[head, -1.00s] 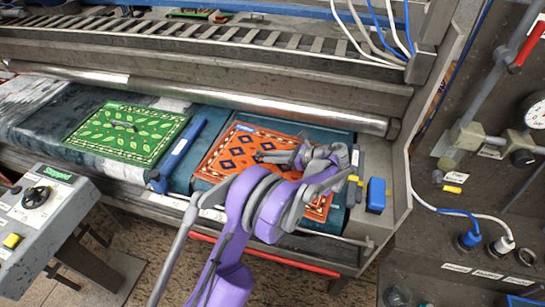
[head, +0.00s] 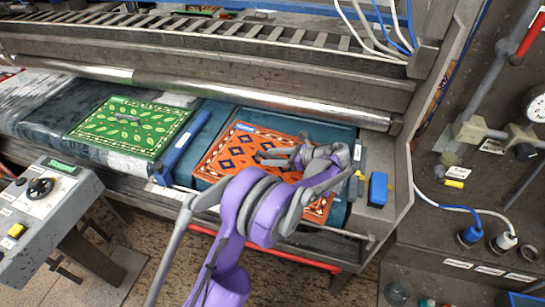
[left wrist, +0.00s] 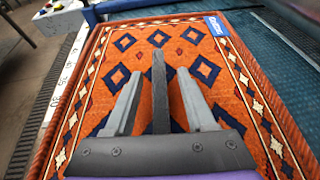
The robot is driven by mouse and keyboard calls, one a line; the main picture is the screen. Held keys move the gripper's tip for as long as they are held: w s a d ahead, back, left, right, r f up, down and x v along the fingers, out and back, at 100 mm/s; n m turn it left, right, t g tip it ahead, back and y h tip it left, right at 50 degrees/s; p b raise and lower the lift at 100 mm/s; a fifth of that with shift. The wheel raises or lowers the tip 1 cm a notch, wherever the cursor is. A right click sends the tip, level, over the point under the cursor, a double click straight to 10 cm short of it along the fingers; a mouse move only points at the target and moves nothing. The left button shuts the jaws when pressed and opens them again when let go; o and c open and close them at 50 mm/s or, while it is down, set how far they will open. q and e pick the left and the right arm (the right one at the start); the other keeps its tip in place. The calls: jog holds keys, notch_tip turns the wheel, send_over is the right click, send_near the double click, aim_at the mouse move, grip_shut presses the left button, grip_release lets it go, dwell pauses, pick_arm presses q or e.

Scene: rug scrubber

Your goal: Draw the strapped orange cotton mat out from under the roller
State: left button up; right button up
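The orange mat (head: 232,160), patterned with dark blue diamonds and a blue tag at its far left corner, lies flat on the teal bed in front of the shiny roller (head: 270,101). Its far border shows in front of the roller; my arm hides its right part. My left gripper (head: 264,157) is over the mat's middle. In the left wrist view its two grey fingers (left wrist: 160,98) are apart, with a dark strip, seemingly the strap (left wrist: 159,75), between them. I cannot tell whether they touch it. My right gripper is not in view.
A green leaf-patterned mat (head: 105,138) lies to the left, beyond a blue bar (head: 178,155). A control box (head: 45,205) stands at the front left. A blue block (head: 378,190) sits at the bed's right end, near a wall panel with pipes and plugs.

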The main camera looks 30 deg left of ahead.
pick_arm(q)
jog(key=shift+d, duration=0.1)
jog(key=b+v, duration=0.1)
jog(key=v, duration=0.9)
jog(key=shift+d+r, duration=0.15)
jog(key=shift+d, duration=0.15)
